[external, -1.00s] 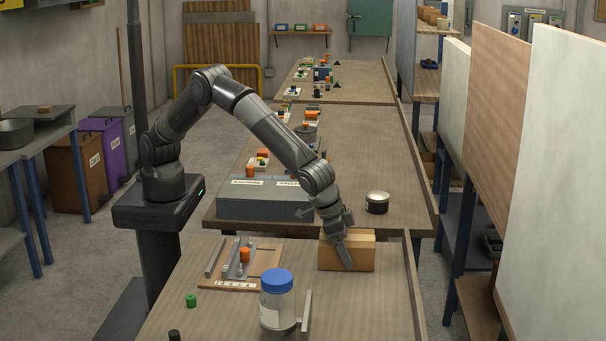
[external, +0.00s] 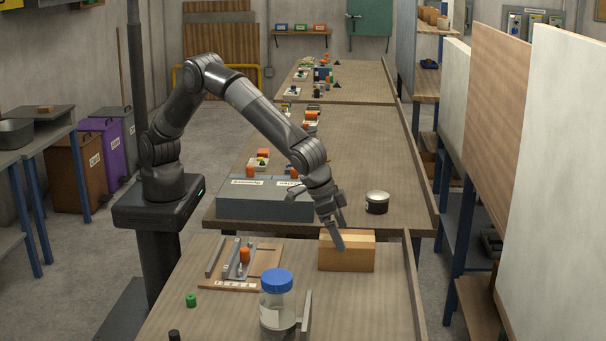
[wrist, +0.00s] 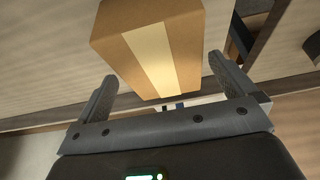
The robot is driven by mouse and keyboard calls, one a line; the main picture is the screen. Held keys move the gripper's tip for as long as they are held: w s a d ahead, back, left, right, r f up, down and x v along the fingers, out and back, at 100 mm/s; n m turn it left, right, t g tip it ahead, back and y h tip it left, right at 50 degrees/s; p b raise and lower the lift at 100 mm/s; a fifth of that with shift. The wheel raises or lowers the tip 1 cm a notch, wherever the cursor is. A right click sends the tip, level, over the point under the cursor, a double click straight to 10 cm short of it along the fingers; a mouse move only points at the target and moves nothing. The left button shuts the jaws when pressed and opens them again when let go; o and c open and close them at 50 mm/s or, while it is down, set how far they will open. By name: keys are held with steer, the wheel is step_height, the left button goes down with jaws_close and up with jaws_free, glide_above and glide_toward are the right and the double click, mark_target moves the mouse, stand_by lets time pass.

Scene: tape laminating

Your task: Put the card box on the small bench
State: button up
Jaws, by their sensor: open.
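The card box (external: 350,255) is a brown carton with a paler tape strip. It sits upright on the near wooden table, towards its far right corner. In the wrist view the box (wrist: 112,46) lies just beyond my open fingers. My gripper (external: 338,243) points down at the box's near top side, its fingers overlapping the box in the external view. It also shows open and empty in the wrist view (wrist: 162,68). Contact cannot be told. A grey-topped bench (external: 52,121) stands at the far left; whether it is the small bench is unclear.
A blue-lidded jar (external: 277,300), a wooden fixture board (external: 225,284) and a green piece (external: 191,300) stand on the near table. A grey case (external: 264,204) and a round tin (external: 377,202) are on the table behind. A raised rail (external: 413,285) runs along the right edge.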

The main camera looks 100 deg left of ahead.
steer(key=v, duration=0.6)
steer(key=shift+s+a+r, duration=0.1)
steer(key=shift+r, duration=0.15)
steer(key=s+a+r, duration=0.4)
steer(key=a+r, duration=0.1)
steer(key=a, duration=0.4)
steer(key=s+a+r, duration=0.3)
steer(key=a+r, duration=0.2)
steer(key=a, duration=0.4)
steer(key=s+a+r, duration=0.4)
steer(key=a+r, duration=0.1)
steer(key=a, duration=0.4)
steer(key=s+a+f, duration=0.1)
steer(key=s+a, duration=0.4)
steer(key=s, duration=0.3)
steer(key=s+a+f, duration=0.1)
steer(key=s+a, duration=0.4)
steer(key=s, duration=0.2)
steer(key=s+a+f+t, duration=0.1)
steer(key=s+a, duration=0.3)
steer(key=s, duration=0.4)
steer(key=shift+s+a+f, duration=0.2)
steer(key=shift+s+a, duration=0.15)
steer(key=shift+a, duration=0.05)
